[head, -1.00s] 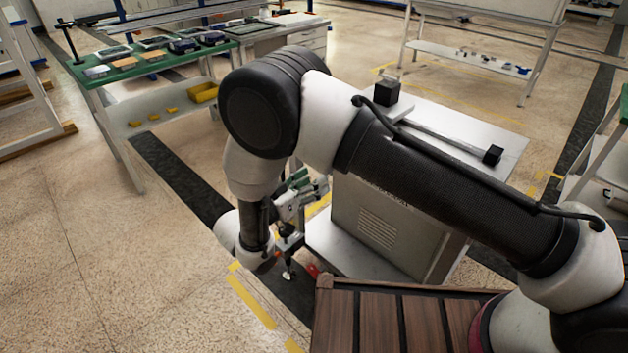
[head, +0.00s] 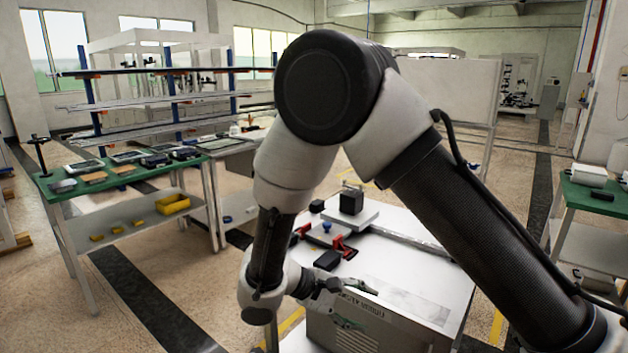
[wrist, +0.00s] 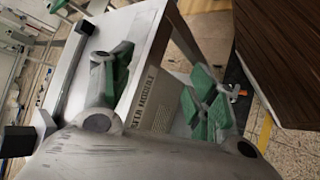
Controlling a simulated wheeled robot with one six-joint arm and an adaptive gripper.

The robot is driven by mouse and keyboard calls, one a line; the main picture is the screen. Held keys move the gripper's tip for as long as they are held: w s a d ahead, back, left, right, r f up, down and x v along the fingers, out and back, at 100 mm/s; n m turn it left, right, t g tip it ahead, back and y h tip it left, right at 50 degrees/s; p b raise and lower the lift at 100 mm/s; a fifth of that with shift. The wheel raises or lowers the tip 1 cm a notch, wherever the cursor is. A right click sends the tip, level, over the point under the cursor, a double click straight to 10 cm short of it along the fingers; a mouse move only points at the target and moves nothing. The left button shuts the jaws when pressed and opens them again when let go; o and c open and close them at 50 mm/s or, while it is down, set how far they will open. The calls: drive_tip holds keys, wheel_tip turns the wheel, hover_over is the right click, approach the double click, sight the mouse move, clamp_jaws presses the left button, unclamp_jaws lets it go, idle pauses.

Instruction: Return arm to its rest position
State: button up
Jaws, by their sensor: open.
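My gripper (head: 352,305) hangs at the end of my bent arm in the head view, in front of the near side of a grey-white bench. It is open, and I see nothing held in it. In the wrist view the green-padded fingers of my gripper (wrist: 165,88) stand apart, with the bench panel and its dark lettering behind them. My forearm hides part of the bench top.
The bench top (head: 400,285) carries a black block (head: 351,201), red clamps (head: 343,247) and a flat black block (head: 327,260). A green table (head: 120,184) with trays stands left. Another green-topped table (head: 595,196) stands right. Floor lies open at lower left.

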drive_tip(key=s+d+r+m+t+y, duration=0.1)
drive_tip(key=s+d+r+m+y, duration=0.3)
drive_tip(key=s+d+r, duration=0.3)
drive_tip(key=s+d+r+m+t+y, duration=0.1)
drive_tip(key=s+d+r+m+y, duration=0.3)
drive_tip(key=d+r, duration=1.4)
drive_tip(key=s+d+y, duration=0.1)
drive_tip(key=s+y, duration=0.2)
drive_tip(key=shift+d+r+t, duration=0.15)
drive_tip(key=shift+d+t, duration=0.15)
